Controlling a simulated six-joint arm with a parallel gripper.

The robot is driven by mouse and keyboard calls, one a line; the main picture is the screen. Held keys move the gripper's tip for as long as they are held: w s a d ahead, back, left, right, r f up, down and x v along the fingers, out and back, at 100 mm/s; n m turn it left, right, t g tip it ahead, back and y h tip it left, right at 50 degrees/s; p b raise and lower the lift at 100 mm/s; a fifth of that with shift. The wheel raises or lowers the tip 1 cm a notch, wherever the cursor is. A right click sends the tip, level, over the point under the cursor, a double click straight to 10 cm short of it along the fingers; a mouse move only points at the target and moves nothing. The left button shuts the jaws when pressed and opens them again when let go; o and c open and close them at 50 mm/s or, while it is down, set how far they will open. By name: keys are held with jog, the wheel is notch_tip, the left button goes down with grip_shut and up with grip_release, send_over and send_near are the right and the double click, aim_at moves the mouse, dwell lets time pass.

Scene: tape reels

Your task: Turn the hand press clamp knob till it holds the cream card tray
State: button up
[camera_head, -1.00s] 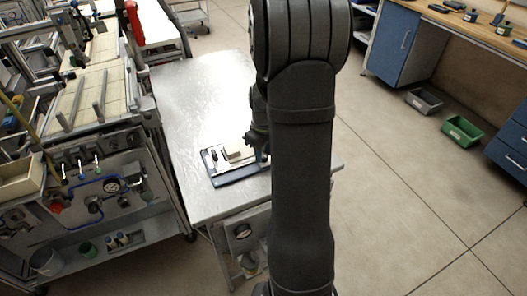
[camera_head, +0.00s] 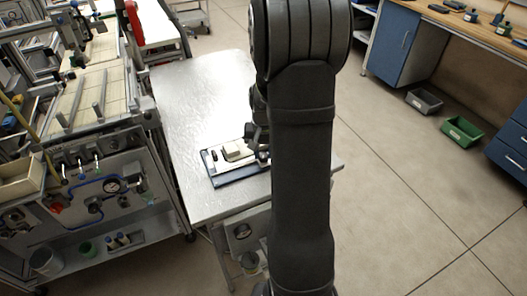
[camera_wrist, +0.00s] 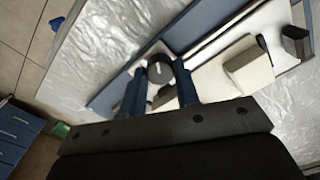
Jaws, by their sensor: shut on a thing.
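The hand press is a blue-edged board (camera_head: 238,179) on the metal table, partly hidden by my arm. The cream card tray (camera_head: 234,150) appears as a blocky cream piece on it, and it also shows in the wrist view (camera_wrist: 248,64), right of the knob. The round dark clamp knob (camera_wrist: 160,68), with a pale mark on top, is between my blue fingers. My gripper (camera_wrist: 159,80) is shut on the knob, one finger at each side. In the head view my gripper (camera_head: 262,156) is mostly hidden. Whether the clamp touches the tray cannot be told.
A dark block (camera_wrist: 297,42) stands beyond the cream piece on the board. The metal table (camera_head: 200,95) is bare behind the board. A machine frame with valves and tubes (camera_head: 100,185) stands close on the left. Open floor lies to the right.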

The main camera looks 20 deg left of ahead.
jog(key=shift+m, duration=0.5)
jog(key=o, duration=0.7)
notch_tip(320, 180, up, 18)
jog(key=shift+f, duration=0.25)
jog(key=shift+r, duration=0.15)
notch_tip(320, 180, up, 8)
dwell(1.5)
dwell(0.3)
jog(key=s+d+r, duration=0.4)
jog(key=s, duration=0.4)
jog(key=shift+s+r, duration=0.25)
jog(key=shift+r, duration=0.05)
dwell(2.1)
